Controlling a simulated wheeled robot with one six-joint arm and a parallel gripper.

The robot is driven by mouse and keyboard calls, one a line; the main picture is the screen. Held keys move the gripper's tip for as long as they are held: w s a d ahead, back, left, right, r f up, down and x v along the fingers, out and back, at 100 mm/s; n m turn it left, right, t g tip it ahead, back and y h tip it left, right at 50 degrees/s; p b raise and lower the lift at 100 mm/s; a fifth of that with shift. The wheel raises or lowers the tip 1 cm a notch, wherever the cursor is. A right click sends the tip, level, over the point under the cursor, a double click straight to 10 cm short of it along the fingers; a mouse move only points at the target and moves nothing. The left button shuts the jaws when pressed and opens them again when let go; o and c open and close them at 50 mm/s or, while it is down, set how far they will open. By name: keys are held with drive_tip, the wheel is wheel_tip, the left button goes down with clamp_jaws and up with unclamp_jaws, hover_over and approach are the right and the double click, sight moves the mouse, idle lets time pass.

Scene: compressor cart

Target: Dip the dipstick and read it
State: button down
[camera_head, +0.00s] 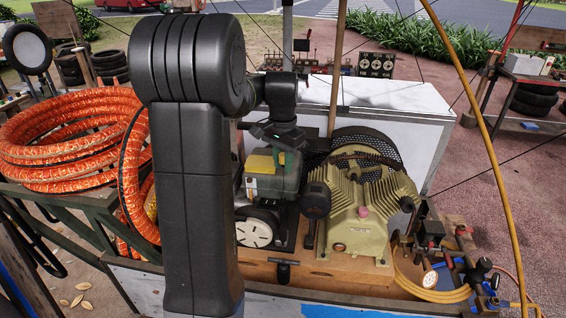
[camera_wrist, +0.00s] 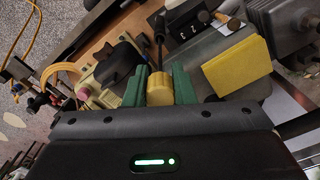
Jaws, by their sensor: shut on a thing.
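My gripper (camera_wrist: 157,88) is shut on a yellow cylindrical handle (camera_wrist: 160,92), with one green finger on each side of it. A thin dark rod (camera_wrist: 159,48) extends from the handle, away from the gripper; I take this to be the dipstick. I cannot tell whether the rod's far end is inside an opening. In the head view my gripper (camera_head: 277,133) is above the green engine (camera_head: 289,178), left of the beige compressor (camera_head: 352,215). The handle and rod cannot be made out there. No level mark is readable on the rod.
A yellow block (camera_wrist: 237,66) lies right of the rod, beside a dark part with numerals (camera_wrist: 189,29). Orange coiled hose (camera_head: 62,140) is at left. Gauges and a yellow hose (camera_head: 440,294) are at right. A white-topped cabinet (camera_head: 390,99) stands behind.

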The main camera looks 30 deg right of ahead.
drive_tip(key=shift+r, duration=4.2)
drive_tip(key=shift+f, duration=0.1)
